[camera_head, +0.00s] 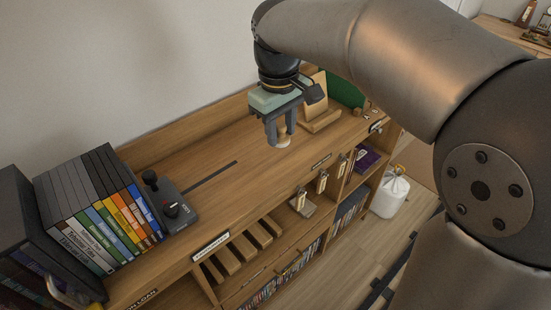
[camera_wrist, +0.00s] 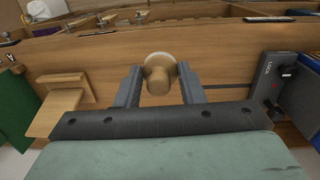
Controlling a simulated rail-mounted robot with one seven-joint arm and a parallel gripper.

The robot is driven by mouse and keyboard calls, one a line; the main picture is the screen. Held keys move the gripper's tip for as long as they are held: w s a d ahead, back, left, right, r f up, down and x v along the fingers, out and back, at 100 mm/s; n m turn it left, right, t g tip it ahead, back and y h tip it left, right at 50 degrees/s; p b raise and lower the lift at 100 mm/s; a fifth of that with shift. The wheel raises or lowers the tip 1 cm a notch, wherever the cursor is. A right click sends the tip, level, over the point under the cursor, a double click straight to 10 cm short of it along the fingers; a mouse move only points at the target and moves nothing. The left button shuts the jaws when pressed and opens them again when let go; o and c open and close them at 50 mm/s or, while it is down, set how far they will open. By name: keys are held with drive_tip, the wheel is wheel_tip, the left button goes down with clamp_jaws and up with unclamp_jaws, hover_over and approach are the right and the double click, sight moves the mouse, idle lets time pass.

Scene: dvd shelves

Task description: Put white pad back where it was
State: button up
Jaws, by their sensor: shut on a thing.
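The white pad is a small round pale disc with a wooden knob handle. In the head view the white pad (camera_head: 283,142) is at the shelf's top surface, under my gripper (camera_head: 280,128). In the wrist view the white pad (camera_wrist: 158,57) shows as a pale rim beyond the knob (camera_wrist: 158,78). My gripper (camera_wrist: 160,85) points down, with one finger on each side of the knob, shut on it. I cannot tell whether the disc touches the wood or hangs just above it.
The wooden shelf top (camera_head: 180,160) is mostly clear, with a dark strip (camera_head: 210,176) left of the gripper. A black device (camera_head: 172,203) and upright DVD cases (camera_head: 105,215) stand at left. A wooden stand (camera_head: 320,122) and green panel (camera_head: 345,90) are close at right.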

drive_tip(key=s+a+n, duration=0.1)
drive_tip(key=s+a, duration=0.1)
drive_tip(key=a, duration=0.2)
drive_tip(key=p, duration=0.3)
hover_over(276, 153)
drive_tip(key=shift+n, duration=0.4)
drive_tip(key=f, duration=0.6)
drive_tip(key=s+f, duration=0.1)
drive_tip(key=f, duration=0.2)
drive_tip(key=shift+a+f, duration=0.25)
drive_tip(key=shift+w+d+f, duration=0.1)
drive_tip(key=shift+w+f, duration=0.25)
drive_tip(key=shift+f, duration=0.1)
drive_tip(key=shift+w+f, duration=0.1)
drive_tip(key=shift+f, duration=1.5)
drive_tip(key=shift+f, duration=0.2)
drive_tip(key=o, duration=0.9)
